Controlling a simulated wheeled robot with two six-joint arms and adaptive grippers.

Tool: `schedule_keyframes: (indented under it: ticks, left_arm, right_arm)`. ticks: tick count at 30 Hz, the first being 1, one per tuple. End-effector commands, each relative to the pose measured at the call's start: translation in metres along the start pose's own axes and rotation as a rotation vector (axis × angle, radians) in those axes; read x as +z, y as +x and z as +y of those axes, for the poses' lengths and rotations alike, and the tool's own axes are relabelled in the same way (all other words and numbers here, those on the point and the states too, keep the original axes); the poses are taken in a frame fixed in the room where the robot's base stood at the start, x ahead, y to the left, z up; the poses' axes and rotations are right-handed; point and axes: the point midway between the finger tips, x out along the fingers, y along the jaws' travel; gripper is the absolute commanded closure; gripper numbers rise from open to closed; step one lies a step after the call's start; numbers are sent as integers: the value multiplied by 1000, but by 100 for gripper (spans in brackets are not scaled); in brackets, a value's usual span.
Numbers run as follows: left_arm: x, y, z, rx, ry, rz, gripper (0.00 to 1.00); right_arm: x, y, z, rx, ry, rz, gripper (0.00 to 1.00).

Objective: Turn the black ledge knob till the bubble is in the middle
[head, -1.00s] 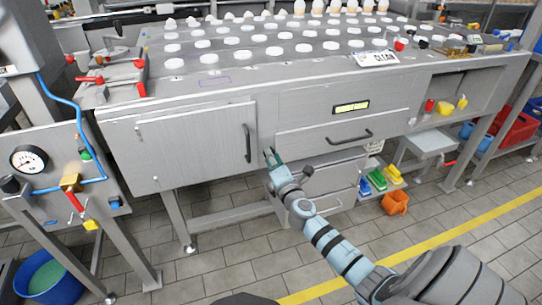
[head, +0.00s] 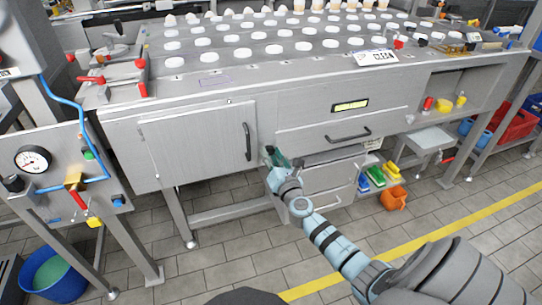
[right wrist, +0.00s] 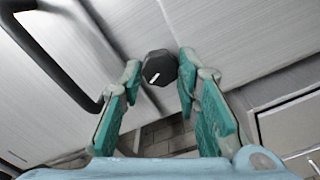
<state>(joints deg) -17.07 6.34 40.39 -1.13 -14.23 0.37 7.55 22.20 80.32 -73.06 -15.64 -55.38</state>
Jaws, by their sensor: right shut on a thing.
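The black knob (right wrist: 158,68) shows in the right wrist view, with a white mark on its face. It sits at the lower edge of the grey bench front. My right gripper (right wrist: 160,72) has a teal-padded finger on each side of it and is shut on it. In the head view my right gripper (head: 270,154) is below the cabinet door's right edge and hides the knob. The yellow-green level vial (head: 350,106) is on the bench front, up and right of the gripper. Its bubble is too small to place. My left gripper is out of view.
A dark door handle (head: 247,142) is just left of my right gripper, and it looms at upper left in the wrist view (right wrist: 75,50). A drawer handle (head: 347,135) is to the right. An orange jug (head: 393,199) stands low at right.

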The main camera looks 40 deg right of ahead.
Motion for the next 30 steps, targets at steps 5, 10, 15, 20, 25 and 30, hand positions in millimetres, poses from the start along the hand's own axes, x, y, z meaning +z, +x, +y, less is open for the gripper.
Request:
schedule_keyframes:
  ticks: [5, 10, 15, 20, 25, 30]
  left_arm:
    - [2, 0, -1, -1, 1, -4, 50]
    - [1, 0, -1, -1, 1, -2, 50]
    - [-1, 0, -1, -1, 0, 2, 50]
    - [-3, 0, -1, -1, 0, 6, 50]
    - [-3, 0, -3, -4, 2, 6, 50]
    - [-2, 0, -2, -3, 1, 4, 50]
  right_arm:
    - [-1, 0, 0, 0, -8, 2, 98]
    - [-1, 0, 0, 0, -8, 2, 98]
    - [-1, 0, 0, 0, -7, 1, 56]
    - [0, 0, 0, 0, -7, 1, 50]
    - [0, -1, 0, 0, -7, 0, 50]
    - [-1, -24, -1, 1, -9, 1, 50]
